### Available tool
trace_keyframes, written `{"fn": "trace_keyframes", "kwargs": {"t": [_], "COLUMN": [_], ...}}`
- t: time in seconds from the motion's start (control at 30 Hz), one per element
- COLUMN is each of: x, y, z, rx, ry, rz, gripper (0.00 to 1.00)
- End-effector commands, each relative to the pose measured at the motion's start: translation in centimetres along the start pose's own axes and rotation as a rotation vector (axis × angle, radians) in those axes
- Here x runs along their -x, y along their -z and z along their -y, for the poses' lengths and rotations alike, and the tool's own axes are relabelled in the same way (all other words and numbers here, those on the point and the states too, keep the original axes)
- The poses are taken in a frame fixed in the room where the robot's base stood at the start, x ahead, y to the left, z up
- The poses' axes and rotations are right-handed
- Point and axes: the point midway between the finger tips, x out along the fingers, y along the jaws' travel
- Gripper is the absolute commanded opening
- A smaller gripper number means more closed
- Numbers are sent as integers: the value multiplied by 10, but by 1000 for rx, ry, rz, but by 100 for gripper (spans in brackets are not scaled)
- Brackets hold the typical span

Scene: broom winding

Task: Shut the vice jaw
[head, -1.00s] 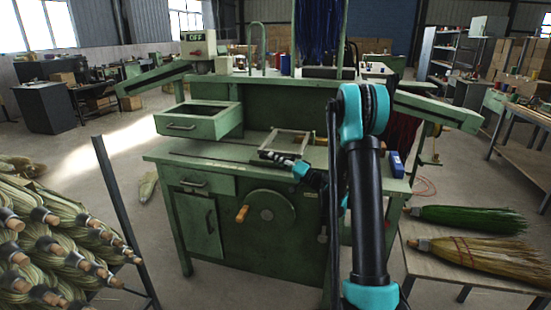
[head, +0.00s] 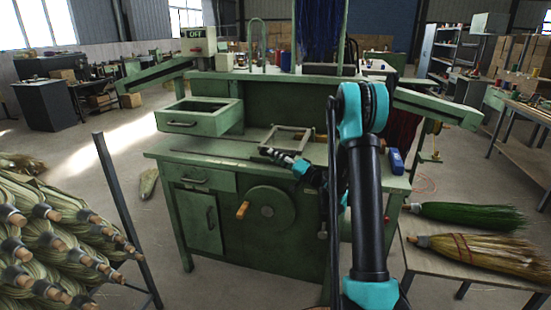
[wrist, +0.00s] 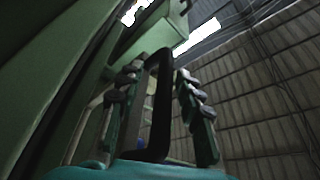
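The green broom-winding machine (head: 215,167) stands in the middle of the head view. A pale metal frame, which seems to be the vice jaw (head: 303,132), sits on its bench top. I cannot tell how far the jaw is shut. My gripper (head: 268,152) is at the near left side of this frame, low over the bench, partly overlapping it in the view. In the wrist view its two fingers (wrist: 160,75) are apart, with a dark upright bar (wrist: 161,105) between them. I cannot tell whether they touch the bar. My arm hides the right part of the bench.
A pulled-out drawer (head: 200,117) stands left of the frame. A handwheel with a wooden knob (head: 242,210) is on the machine's front. Stacked brooms (head: 50,245) are at left, and a green broom (head: 470,217) lies on the right table. A blue box (head: 397,161) stands at the bench's right.

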Motion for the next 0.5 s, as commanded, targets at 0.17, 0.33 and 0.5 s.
{"fn": "trace_keyframes", "kwargs": {"t": [0.17, 0.33, 0.5], "x": [17, 51, 85], "y": [1, 1, 1], "z": [0, -1, -1], "rx": [1, 1, 2], "ry": [-1, -3, -3], "rz": [-2, -4, -3], "gripper": [36, 36, 36]}}
